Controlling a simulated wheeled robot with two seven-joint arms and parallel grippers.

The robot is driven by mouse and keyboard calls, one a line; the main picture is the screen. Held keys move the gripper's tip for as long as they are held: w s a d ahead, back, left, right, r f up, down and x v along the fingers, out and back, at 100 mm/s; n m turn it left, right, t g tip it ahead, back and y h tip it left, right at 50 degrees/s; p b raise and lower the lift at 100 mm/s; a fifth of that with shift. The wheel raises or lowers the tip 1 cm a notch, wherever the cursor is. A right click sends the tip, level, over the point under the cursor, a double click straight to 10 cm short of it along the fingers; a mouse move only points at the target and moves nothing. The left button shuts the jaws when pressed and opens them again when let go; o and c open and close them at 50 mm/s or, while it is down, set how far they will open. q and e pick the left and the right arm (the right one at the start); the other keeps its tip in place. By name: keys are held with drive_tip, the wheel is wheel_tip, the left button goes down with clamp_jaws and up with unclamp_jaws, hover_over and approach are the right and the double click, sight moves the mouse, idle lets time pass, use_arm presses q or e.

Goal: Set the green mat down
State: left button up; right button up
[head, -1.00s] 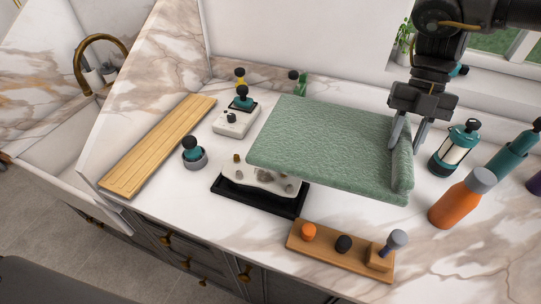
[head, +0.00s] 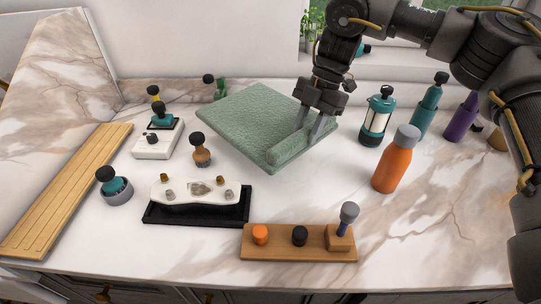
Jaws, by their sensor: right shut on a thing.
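The green mat (head: 240,118) is a textured slab with a thick rolled edge at its near right side. It is at the back middle of the counter (head: 345,190), close to the surface. I cannot tell whether it touches the counter all over. My right gripper (head: 309,134) comes down from above and is shut on the mat's rolled edge, with its fingers on either side. My left gripper is not in view.
Near the mat are a white block with knobs (head: 153,145), a small brown bottle (head: 202,155) and a black tray (head: 220,218). A wooden rack (head: 285,247) is in front. A lantern (head: 376,125) and an orange bottle (head: 393,170) stand right. A wooden board (head: 70,185) lies left.

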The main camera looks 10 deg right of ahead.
wheel_tip(320, 180, down, 10)
drive_tip(key=shift+d+r+p, duration=0.1)
drive_tip(key=shift+p, duration=0.35)
drive_tip(key=shift+s, duration=0.1)
drive_tip(key=o, duration=1.1)
drive_tip(key=shift+r, duration=0.1)
drive_tip(key=v, duration=1.2)
